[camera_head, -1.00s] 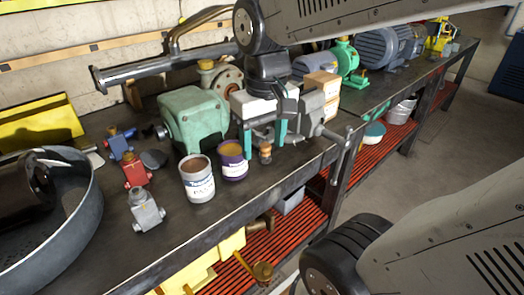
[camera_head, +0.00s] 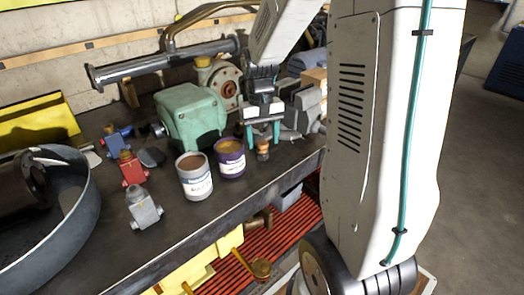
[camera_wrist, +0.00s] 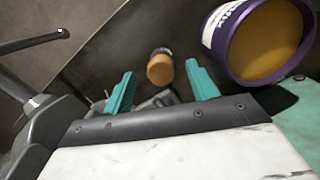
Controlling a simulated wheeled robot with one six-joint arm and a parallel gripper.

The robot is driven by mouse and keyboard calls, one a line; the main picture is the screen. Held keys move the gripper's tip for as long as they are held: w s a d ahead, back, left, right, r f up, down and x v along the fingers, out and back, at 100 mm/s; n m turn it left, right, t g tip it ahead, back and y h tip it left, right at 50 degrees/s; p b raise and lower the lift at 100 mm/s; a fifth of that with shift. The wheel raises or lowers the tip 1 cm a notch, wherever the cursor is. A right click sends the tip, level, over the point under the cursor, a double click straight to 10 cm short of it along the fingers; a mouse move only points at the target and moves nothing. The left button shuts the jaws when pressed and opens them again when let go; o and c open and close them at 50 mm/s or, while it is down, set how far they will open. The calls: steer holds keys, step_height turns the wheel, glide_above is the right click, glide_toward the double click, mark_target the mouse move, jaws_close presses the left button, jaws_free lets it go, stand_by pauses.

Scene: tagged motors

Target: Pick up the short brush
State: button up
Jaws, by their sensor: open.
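The short brush (camera_head: 263,148) is a small upright piece with an orange-brown rounded end, standing on the dark bench near its front edge. In the wrist view the brush (camera_wrist: 160,68) shows its round orange end and a dark band, roughly between the fingertips and a little beyond them. My gripper (camera_head: 263,133) has two teal fingers, spread apart and pointing down just over the brush. The fingers do not visibly touch it. Part of the brush's upper side is hidden by the gripper in the head view.
A purple can (camera_head: 231,160) of orange-brown content stands close left of the brush, with a white can (camera_head: 194,177) beside it. A green motor (camera_head: 190,118) sits behind. A grey vise (camera_head: 303,106) stands to the right. Small tagged motors lie farther left.

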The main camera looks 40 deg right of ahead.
mark_target(262, 142)
steer(key=shift+s+a+f, duration=0.1)
steer(key=shift+f, duration=0.85)
steer(key=shift+s+a+f, duration=0.1)
steer(key=shift+f, duration=0.85)
steer(key=c, duration=1.1)
steer(key=shift+o, duration=0.2)
steer(key=shift+r, duration=0.2)
steer(key=shift+r, duration=0.2)
step_height(262, 142, up, 3)
steer(key=shift+r, duration=0.1)
steer(key=s+a+r, duration=0.1)
steer(key=s+a, duration=0.2)
steer(key=s, duration=1.2)
steer(key=shift+s+a, duration=0.2)
steer(key=shift+s, duration=0.15)
